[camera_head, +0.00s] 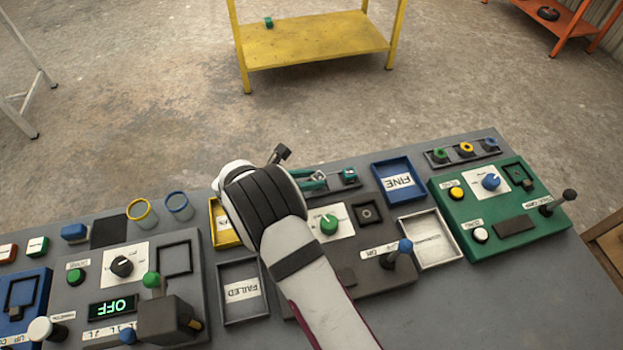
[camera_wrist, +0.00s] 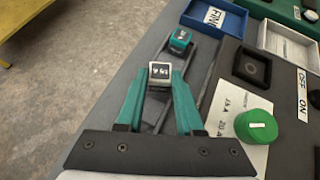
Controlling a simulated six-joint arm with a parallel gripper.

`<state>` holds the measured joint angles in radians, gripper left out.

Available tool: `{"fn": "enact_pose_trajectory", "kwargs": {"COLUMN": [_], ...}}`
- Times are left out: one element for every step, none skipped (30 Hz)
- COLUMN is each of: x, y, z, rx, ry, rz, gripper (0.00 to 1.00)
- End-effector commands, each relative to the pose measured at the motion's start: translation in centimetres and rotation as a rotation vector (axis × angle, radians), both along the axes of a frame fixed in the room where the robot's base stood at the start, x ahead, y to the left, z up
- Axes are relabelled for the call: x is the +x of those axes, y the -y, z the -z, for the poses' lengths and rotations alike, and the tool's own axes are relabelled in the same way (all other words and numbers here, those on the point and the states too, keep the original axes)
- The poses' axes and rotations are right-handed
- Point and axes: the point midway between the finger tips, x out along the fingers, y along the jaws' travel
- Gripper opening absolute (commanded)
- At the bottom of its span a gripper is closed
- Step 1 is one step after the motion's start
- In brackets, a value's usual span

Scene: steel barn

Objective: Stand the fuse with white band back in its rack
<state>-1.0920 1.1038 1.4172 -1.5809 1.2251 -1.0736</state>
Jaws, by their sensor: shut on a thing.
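My gripper (camera_wrist: 158,76) has teal fingers shut on a small block with a pale, labelled top, the fuse with white band (camera_wrist: 159,72). In the head view my gripper (camera_head: 320,179) is at the left part of the rack, left of that teal fuse (camera_head: 348,174). I cannot tell whether the held fuse is above the rack or inside a slot.
Right of the rack are a blue tray (camera_head: 380,167), a pale tray (camera_head: 458,257) and a green panel (camera_head: 545,228). A green knob (camera_wrist: 256,125) and a dark square socket (camera_wrist: 268,67) are close to my gripper. Open floor lies beyond the bench edge.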

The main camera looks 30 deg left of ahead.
Motion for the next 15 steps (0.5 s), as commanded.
{"fn": "enact_pose_trajectory", "kwargs": {"x": [0.01,0.01,0.02,0.02,0.02,0.02,0.03,0.03,0.02,0.03,0.03,0.02,0.03,0.03,0.03], "y": [0.02,0.03,0.03,0.03,0.03,0.03,0.03,0.03,0.04,0.05,0.05,0.06,0.05,0.06,0.06], "z": [0.52,0.67,0.75,0.73,0.71,0.69,0.68,0.68,0.73,0.82,0.93,1.06,1.02,1.00,1.00], "rx": [0.000,0.001,0.001,0.002,0.002,0.002,0.002,0.002,0.001,0.001,0.001,0.000,0.001,0.001,0.001], "ry": [0.000,0.000,0.000,0.001,0.001,0.001,0.001,0.001,0.001,0.000,0.000,0.000,0.000,0.001,0.001], "rz": [0.000,0.001,0.001,0.000,0.000,0.000,0.000,0.000,0.000,0.001,0.001,0.000,0.001,0.000,0.000], "gripper": [0.00,0.00,0.00,0.00,0.00,0.00,0.00,0.00,0.00,0.00,0.00,0.00,0.41,0.47,0.54]}}
